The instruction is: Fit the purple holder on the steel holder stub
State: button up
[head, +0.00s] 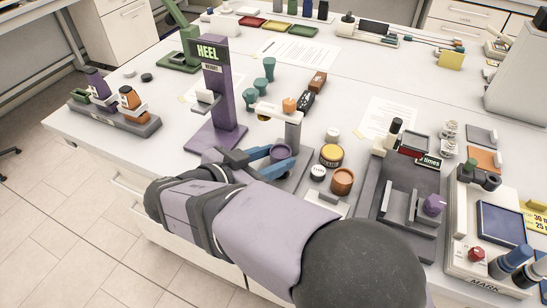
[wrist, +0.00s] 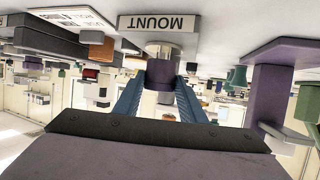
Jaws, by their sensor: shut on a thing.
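The purple holder (wrist: 160,76) is a dark purple cylinder between the blue fingers of my gripper (wrist: 162,100), which is shut on it. The wrist picture is upside down. The steel holder stub (wrist: 163,49) shows as a bright metal collar between the holder and the block marked MOUNT (wrist: 158,22). Holder and stub look lined up and close together or touching; I cannot tell how far the holder sits on the stub. In the head view my gripper (head: 269,160) is low at the table's near side, with the holder (head: 280,153) partly hidden between its fingers; the stub is not clear there.
A post with a white arm (head: 280,112) stands just behind my gripper. The purple HEEL stand (head: 216,85) is to its left. A yellow-topped jar (head: 331,154) and a brown pot (head: 342,181) stand close on the right. A dark tester (head: 405,205) is further right.

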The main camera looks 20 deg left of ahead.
jog(key=shift+f+b, duration=0.8)
jog(key=shift+b, duration=0.3)
jog(key=o, duration=1.2)
jog(key=shift+s, duration=0.1)
jog(key=shift+b+v, duration=0.6)
jog(key=shift+v, duration=3)
jog(key=shift+r, duration=0.1)
